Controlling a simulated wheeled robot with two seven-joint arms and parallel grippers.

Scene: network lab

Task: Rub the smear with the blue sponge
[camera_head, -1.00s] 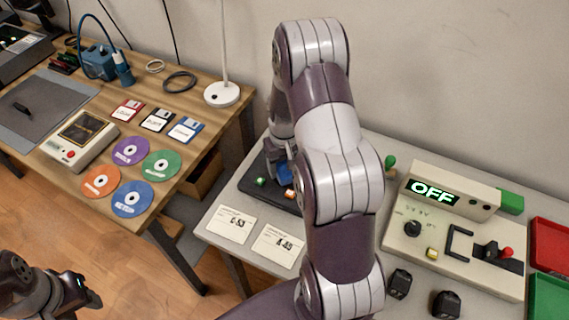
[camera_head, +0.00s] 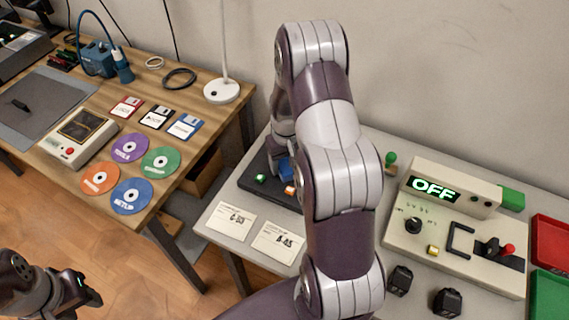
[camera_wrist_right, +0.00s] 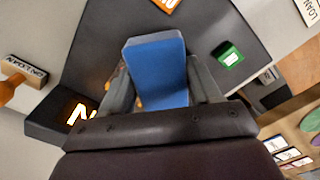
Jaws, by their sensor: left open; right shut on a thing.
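The blue sponge (camera_wrist_right: 158,75) is in the jaws of my right gripper (camera_wrist_right: 160,92), with a finger on each side in the right wrist view. The gripper is shut on it over a dark panel (camera_wrist_right: 205,25). In the head view a bit of the sponge (camera_head: 285,167) shows beside my right arm, which hides most of the panel. I cannot make out the smear; it may be hidden by the sponge or arm. My left gripper (camera_head: 90,290) is open and empty at the lower left of the head view, over the floor.
A green button (camera_wrist_right: 228,54) and an orange one (camera_wrist_right: 165,4) are on the panel. Two cards (camera_head: 231,222) lie in front of it. A console reading OFF (camera_head: 437,188) stands to the right. A wooden table (camera_head: 212,120) with discs and floppies is at left.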

